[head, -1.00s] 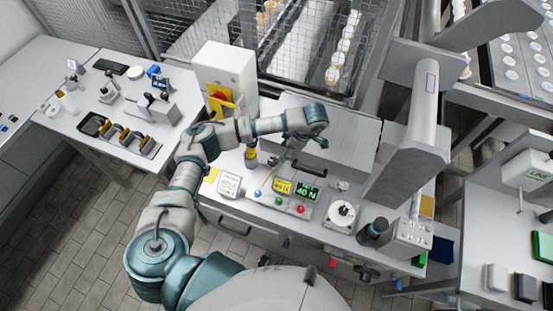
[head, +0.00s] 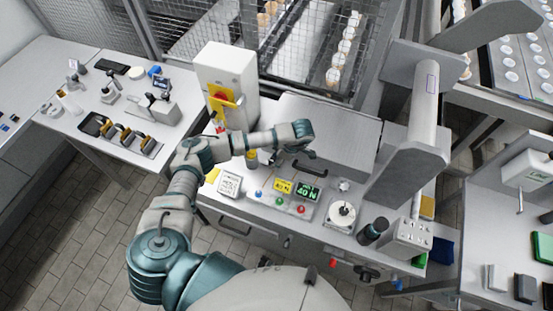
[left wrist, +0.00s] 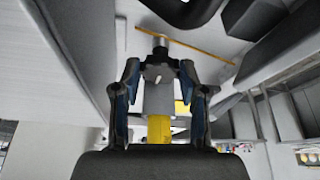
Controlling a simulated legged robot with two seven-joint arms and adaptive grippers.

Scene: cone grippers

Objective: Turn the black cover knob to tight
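My left arm reaches over the bench, and its left gripper (head: 302,154) points down near the front edge of a grey cover (head: 335,128). In the left wrist view the gripper (left wrist: 159,75) is open, its two dark fingers apart. A grey block (left wrist: 158,98) and a yellow strip (left wrist: 158,130) show between or behind the fingers; contact cannot be told. A black bar handle (head: 310,169) lies just in front of the gripper. A dark upright knob-like cylinder (head: 374,231) stands farther right. I cannot tell which black part is the cover knob. My right gripper is not in view.
A panel with coloured buttons and a green display (head: 307,192) lies in front of the gripper. A white box with a yellow-red switch (head: 225,88) stands at left, and a grey column (head: 415,130) at right.

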